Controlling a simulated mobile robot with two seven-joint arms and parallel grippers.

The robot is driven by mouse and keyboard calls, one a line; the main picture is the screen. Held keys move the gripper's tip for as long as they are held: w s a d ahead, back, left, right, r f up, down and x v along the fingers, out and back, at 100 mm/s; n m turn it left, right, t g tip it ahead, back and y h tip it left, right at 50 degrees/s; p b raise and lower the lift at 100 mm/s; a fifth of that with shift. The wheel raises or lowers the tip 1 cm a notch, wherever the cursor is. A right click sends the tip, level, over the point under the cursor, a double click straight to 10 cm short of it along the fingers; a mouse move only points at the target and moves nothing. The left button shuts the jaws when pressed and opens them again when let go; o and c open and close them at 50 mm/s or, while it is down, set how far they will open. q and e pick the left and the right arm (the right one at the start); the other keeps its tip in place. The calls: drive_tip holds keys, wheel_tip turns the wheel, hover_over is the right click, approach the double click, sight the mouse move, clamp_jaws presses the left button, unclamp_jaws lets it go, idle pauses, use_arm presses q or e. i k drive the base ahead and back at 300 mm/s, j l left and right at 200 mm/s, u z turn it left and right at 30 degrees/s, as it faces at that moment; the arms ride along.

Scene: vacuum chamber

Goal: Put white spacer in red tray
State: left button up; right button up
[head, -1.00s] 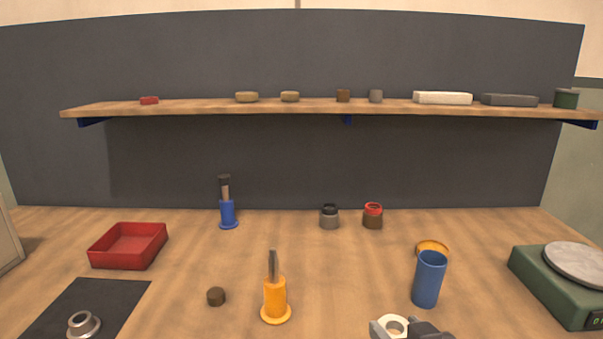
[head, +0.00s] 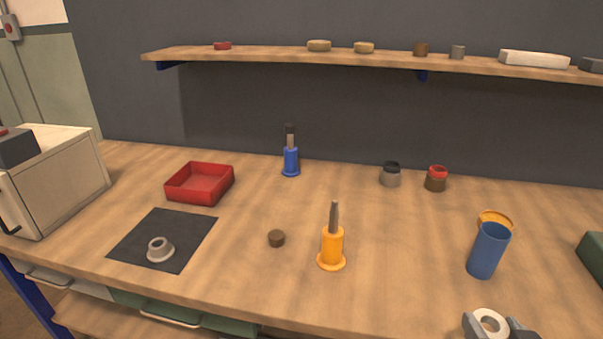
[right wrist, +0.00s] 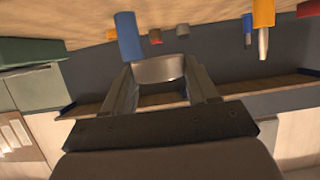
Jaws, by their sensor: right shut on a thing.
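The white spacer (head: 490,321) is a pale ring held between the fingers of my right gripper (head: 494,325), at the bottom right of the head view. In the right wrist view the ring (right wrist: 158,70) sits between the two fingertips (right wrist: 160,78), and the gripper is shut on it. The red tray (head: 199,184) is a shallow square box on the bench, left of centre and well away from the gripper. The visible part of its inside looks empty. My left gripper is not in view.
A blue cup (head: 488,250) stands just beyond the right gripper. A metal flanged ring (head: 160,249) lies on a dark mat (head: 190,228). A cabinet (head: 65,170) stands left.

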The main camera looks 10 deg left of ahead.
sight(206, 185)
drive_tip(key=u, duration=0.9)
drive_tip(key=i+j+u, duration=0.1)
drive_tip(key=u, duration=0.3)
drive_tip(key=i+j+u, duration=0.1)
drive_tip(key=u, duration=0.3)
drive_tip(key=i+j, duration=0.15)
drive_tip(key=i, duration=0.45)
drive_tip(key=i+j, duration=0.1)
drive_tip(key=i, duration=0.5)
